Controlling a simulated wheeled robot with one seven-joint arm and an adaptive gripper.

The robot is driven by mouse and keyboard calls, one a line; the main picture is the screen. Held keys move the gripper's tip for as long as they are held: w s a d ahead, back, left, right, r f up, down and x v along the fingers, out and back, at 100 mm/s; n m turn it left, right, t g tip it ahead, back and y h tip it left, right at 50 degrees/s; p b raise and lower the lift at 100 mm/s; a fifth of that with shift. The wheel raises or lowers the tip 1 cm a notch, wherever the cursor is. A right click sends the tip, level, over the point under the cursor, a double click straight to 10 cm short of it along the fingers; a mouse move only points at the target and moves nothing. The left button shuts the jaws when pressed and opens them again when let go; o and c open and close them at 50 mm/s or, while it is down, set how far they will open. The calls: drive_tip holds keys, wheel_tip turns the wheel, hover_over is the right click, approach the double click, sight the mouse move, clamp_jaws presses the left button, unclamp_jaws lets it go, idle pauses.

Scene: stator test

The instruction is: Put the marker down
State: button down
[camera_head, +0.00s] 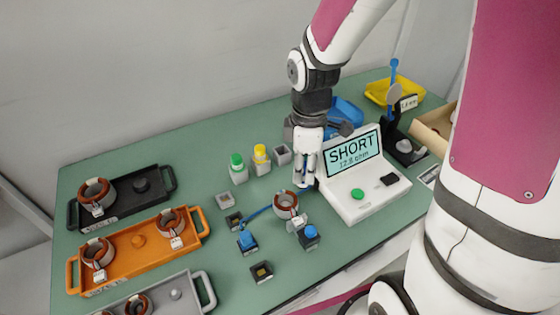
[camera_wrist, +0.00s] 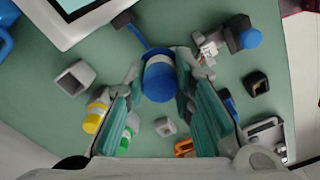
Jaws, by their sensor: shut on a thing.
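My gripper (camera_head: 305,172) is above the table, just left of the tester. It is shut on a blue marker, whose round blue end (camera_wrist: 160,78) shows between the fingers in the wrist view. A green-capped marker (camera_head: 238,168) and a yellow-capped marker (camera_head: 260,156) stand upright in grey square holders left of my gripper. In the wrist view, an open grey holder (camera_wrist: 75,78) lies left of the held marker. The marker's lower part is mostly hidden.
The tester (camera_head: 362,180) reads SHORT. A copper-wound stator (camera_head: 286,205) sits in front, with blue-topped probe blocks (camera_head: 247,242) nearby. Black (camera_head: 122,196), orange (camera_head: 138,255) and grey (camera_head: 170,297) trays fill the left. Blue and yellow bins (camera_head: 395,91) are at the back right.

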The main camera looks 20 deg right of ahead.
drive_tip(key=shift+w+f, duration=0.85)
drive_tip(key=shift+w, duration=1.8)
drive_tip(key=shift+w+f, duration=0.9)
drive_tip(key=shift+w, duration=1.75)
drive_tip(key=shift+w+f, duration=0.85)
drive_tip(key=shift+w, duration=1.8)
drive_tip(key=shift+f+b, duration=0.35)
drive_tip(key=shift+f, duration=0.05)
drive_tip(key=c, duration=1.4)
unclamp_jaws()
drive_tip(key=shift+o, duration=0.2)
